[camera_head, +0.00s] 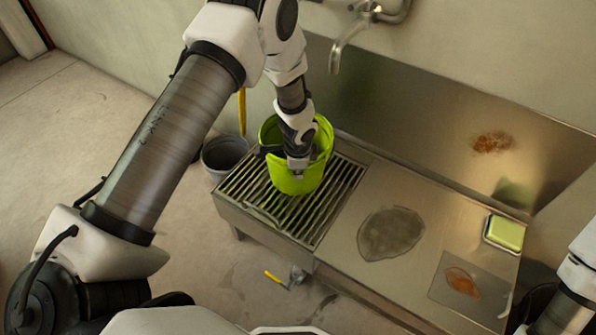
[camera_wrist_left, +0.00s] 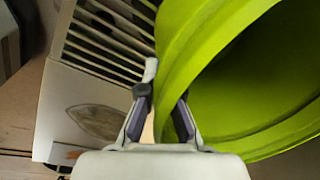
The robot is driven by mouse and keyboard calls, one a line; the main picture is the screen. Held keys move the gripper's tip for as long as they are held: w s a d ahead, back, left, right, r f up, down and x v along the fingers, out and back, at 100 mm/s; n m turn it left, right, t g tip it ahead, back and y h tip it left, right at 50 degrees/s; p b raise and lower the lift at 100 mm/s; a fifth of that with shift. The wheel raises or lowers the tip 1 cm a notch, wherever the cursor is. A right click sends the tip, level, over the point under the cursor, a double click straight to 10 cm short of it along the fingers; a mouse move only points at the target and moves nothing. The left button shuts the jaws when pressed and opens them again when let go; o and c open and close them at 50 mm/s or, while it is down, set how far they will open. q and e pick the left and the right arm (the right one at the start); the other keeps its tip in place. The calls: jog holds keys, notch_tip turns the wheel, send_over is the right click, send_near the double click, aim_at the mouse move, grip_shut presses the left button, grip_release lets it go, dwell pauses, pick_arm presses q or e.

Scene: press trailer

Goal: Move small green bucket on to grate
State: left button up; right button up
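The small green bucket (camera_head: 322,150) is over the back part of the metal grate (camera_head: 262,196). I cannot tell whether its base touches the bars. My left gripper (camera_head: 297,172) reaches down to the bucket's near rim. In the left wrist view, its fingers (camera_wrist_left: 163,112) are drawn in on both sides of the bucket wall (camera_wrist_left: 172,62), and a grey-white piece shows by the left fingertip. The grate also shows there (camera_wrist_left: 100,45), at upper left. My right gripper is out of view; only part of my right arm shows at the lower right edge.
A grey bucket (camera_head: 224,155) stands on the floor left of the grate. A faucet (camera_head: 348,42) hangs above the back edge. A yellow-green sponge (camera_head: 504,233) in a dish sits at the counter's right.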

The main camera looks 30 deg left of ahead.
pick_arm(q)
jog(key=o, duration=0.5)
notch_tip(320, 180, up, 12)
jog(key=s+p, duration=0.2)
jog(key=p, duration=0.3)
jog(key=s+f+n, duration=0.4)
jog(key=s, duration=0.5)
jog(key=s+d+f+n+g, duration=0.1)
jog(key=s+f+n, duration=0.3)
jog(key=s, duration=0.5)
jog(key=s+d+f+n, duration=0.1)
jog(key=s+f+n, duration=0.3)
jog(key=s, duration=0.5)
jog(key=shift+s+d+f+n+h, duration=0.1)
jog(key=shift+s+f+n+h, duration=0.1)
jog(key=shift+f, duration=0.25)
jog(key=shift+s+d+f+n+h, duration=0.1)
jog(key=shift+f+h, duration=0.1)
jog(key=shift+f, duration=0.2)
